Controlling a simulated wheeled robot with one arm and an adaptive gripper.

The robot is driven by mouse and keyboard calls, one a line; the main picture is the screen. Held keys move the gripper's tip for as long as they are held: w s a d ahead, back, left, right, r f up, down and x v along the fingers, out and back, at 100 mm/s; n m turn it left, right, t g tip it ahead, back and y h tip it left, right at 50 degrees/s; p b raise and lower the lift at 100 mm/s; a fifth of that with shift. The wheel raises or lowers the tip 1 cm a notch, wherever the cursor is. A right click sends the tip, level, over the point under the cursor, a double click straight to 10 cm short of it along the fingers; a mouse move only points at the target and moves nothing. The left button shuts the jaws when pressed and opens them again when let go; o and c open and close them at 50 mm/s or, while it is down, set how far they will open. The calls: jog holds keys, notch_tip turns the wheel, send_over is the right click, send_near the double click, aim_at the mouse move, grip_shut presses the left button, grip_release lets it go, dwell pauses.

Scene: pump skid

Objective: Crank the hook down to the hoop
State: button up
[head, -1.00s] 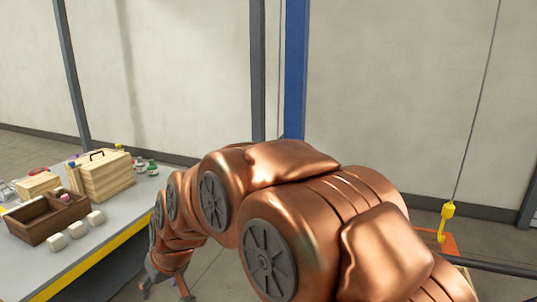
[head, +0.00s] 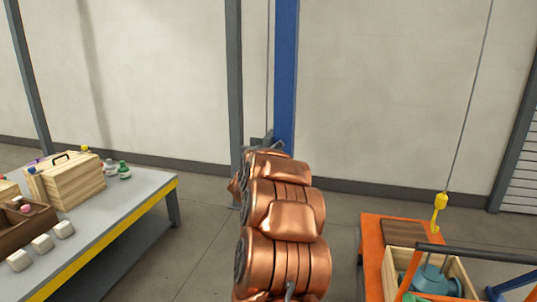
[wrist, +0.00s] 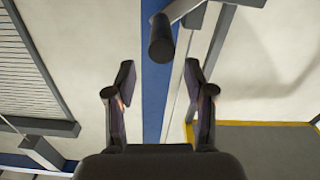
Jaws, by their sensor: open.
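The yellow hook block (head: 440,205) hangs on a thin cable at the right of the head view, above an orange cart. A teal pump (head: 431,281) sits below it in a wooden crate; I cannot make out the hoop. In the wrist view, the crank's dark round handle (wrist: 161,40) is just beyond my gripper (wrist: 160,78), centred between the fingertips. The grey crank arm (wrist: 182,9) runs up from it by the blue post (wrist: 155,95). My gripper is open and empty, apart from the handle. In the head view my arm mostly hides the gripper and crank.
The blue post (head: 286,70) stands beside a grey one (head: 234,80). At left is a workbench (head: 135,190) with wooden boxes and bottles. The orange cart (head: 371,250) with a dark rail (head: 475,254) is at right. Floor between bench and cart is clear.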

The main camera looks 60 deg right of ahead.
jog(key=shift+f+p+x, duration=0.15)
jog(key=shift+f+x, duration=0.1)
jog(key=shift+x, duration=1.05)
jog(key=shift+f+p+x, duration=0.15)
jog(key=shift+f+x, duration=0.1)
jog(key=shift+x, duration=1.05)
jog(key=shift+f+p+x, duration=0.15)
jog(key=shift+f+x, duration=0.15)
jog(key=shift+x, duration=0.95)
jog(key=shift+w, duration=0.15)
grip_shut()
jog(key=shift+a, duration=0.1)
